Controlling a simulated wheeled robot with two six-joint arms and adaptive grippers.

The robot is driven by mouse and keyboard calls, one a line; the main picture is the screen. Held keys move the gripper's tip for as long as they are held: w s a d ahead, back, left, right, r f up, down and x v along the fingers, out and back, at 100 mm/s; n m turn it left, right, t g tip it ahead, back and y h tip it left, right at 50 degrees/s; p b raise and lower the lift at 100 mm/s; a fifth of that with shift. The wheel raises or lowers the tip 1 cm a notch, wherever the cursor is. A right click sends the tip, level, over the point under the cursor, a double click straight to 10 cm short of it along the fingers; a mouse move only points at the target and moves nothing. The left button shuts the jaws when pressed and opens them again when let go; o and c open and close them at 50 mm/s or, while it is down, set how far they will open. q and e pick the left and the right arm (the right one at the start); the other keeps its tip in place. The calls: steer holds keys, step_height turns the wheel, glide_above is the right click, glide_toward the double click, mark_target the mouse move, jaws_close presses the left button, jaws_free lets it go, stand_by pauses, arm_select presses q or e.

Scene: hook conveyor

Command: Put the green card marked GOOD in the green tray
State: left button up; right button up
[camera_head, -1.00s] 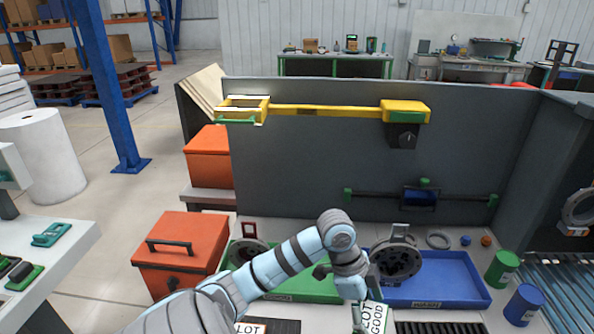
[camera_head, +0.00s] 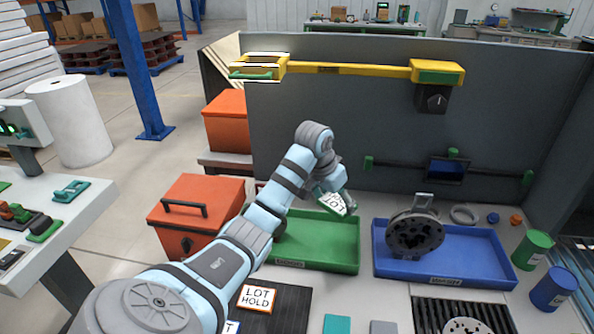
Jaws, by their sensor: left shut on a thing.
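My left gripper (camera_head: 343,201) is shut on the green-edged card (camera_head: 334,204), whose visible word is LOT; the word below is not readable now. The gripper holds the card, tilted, above the back right part of the green tray (camera_head: 342,265). The tray stands on the bench, with its left part hidden behind my left arm. A bit of a dark part (camera_head: 280,226) shows at the tray's left beside my arm. My right gripper is not in view.
A blue tray (camera_head: 455,276) with a dark round flange (camera_head: 414,234) stands right of the green tray. An orange-edged LOT HOLD card (camera_head: 258,298) lies on a dark mat (camera_head: 290,310) in front. An orange box (camera_head: 195,218) stands left; a grey panel (camera_head: 350,130) rises behind.

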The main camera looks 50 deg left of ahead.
arm_select(q)
steer(key=a+n, duration=0.1)
steer(key=w+a+r+n+y, duration=0.1)
steer(key=shift+w+r+n+b, duration=0.15)
steer(key=shift+n+b, duration=0.15)
steer(key=shift+b, duration=0.1)
steer(key=shift+s+a+f, duration=0.25)
steer(key=shift+s+f, duration=0.1)
glide_above(328, 244)
steer(key=s, duration=0.2)
step_height(328, 244, down, 5)
steer(key=f+b, duration=0.1)
steer(key=f, duration=0.3)
steer(key=f+b, duration=0.1)
steer(key=f, duration=0.4)
steer(key=f+b, duration=0.1)
steer(key=f, duration=0.3)
steer(key=shift+w+d+f, duration=0.15)
steer(key=shift+w+f, duration=0.05)
steer(key=shift+w, duration=0.25)
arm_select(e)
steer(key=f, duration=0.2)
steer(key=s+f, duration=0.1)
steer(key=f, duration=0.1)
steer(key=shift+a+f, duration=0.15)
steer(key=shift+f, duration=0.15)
arm_select(q)
steer(key=o, duration=0.6)
steer(key=shift+f, duration=0.1)
steer(key=o, duration=0.3)
